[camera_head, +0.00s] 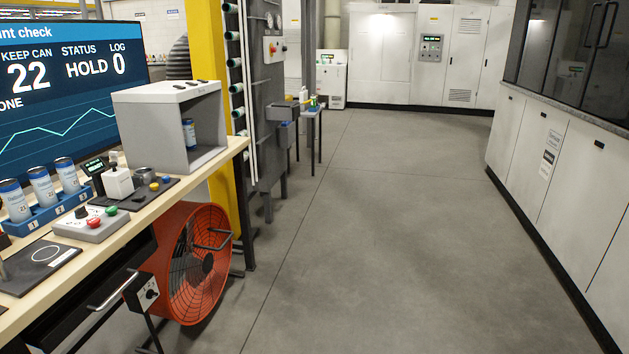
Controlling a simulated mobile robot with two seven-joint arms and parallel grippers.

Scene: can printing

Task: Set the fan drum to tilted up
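The fan drum (178,275) is a large orange ring with a dark wire guard and hub. It stands on the floor at the left, beside and partly behind the workbench. A small grey control box with a knob (148,293) sits left of the drum. Neither of my grippers is in view.
The workbench (165,190) holds a grey box, a blue rack of cans (48,213) and a button box (92,224). A yellow post (210,100) stands behind the fan. White cabinets (565,170) line the right. The grey floor (390,230) between is clear.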

